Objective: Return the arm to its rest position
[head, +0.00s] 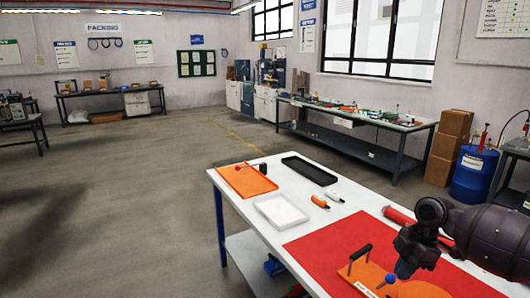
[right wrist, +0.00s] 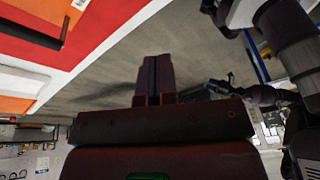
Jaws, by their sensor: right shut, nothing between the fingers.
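My right gripper (head: 405,268) shows at the lower right of the head view, over the near part of the white table. In the right wrist view its fingers (right wrist: 153,80) are together and empty, above grey floor beside the table. Below it in the head view lies an orange plate (head: 365,270) with a black handle and a blue knob, partly hidden by the gripper. I cannot tell from the head view whether they touch. A dark arm part, probably my left, shows in the right wrist view (right wrist: 270,95); its jaws are unclear.
On the white table (head: 235,187) are a red mat (head: 325,248), a white tray (head: 282,212), a black tray (head: 309,171), an orange tray (head: 250,181) and two small handled tools. A red cylinder (head: 398,215) lies near my arm. Open floor (head: 150,190) is left of the table.

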